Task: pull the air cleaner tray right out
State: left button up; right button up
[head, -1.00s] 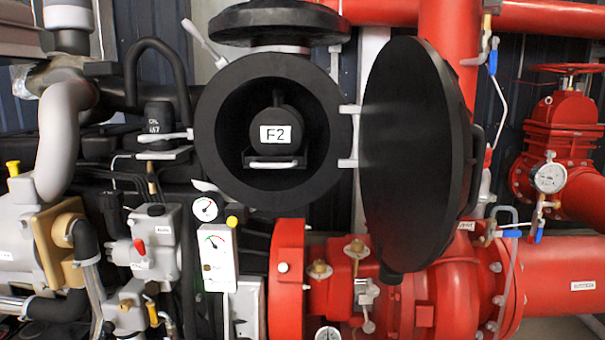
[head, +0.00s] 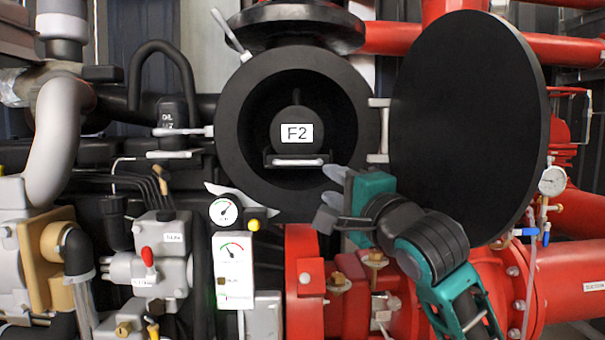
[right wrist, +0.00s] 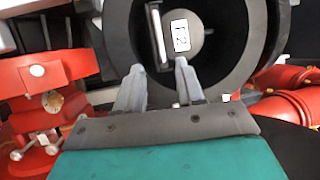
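The air cleaner tray (head: 298,168) sits inside the round black housing (head: 229,125), below the black canister labelled F2 (head: 297,113). A pale handle bar (head: 298,162) runs along its front. In the right wrist view the handle (right wrist: 157,35) shows sideways, just beyond the fingertips. My right gripper (head: 333,186) is at the lower right of the housing opening, in front of the rim. Its fingers are apart and empty in the right wrist view (right wrist: 158,68), pointing towards the handle without visibly touching it. My left gripper is not in view.
The round black lid (head: 465,120) stands open on hinges right of the housing, close above my right arm. A white gauge box (head: 235,270) and red pump pipework (head: 565,275) lie below. The space before the housing's left half is clear.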

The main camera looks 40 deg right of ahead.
aim_at(300, 164)
jog(key=p+x, duration=0.1)
jog(key=x, duration=1.1)
jog(key=shift+w+d, duration=0.15)
jog(key=shift+w, duration=0.15)
grip_shut()
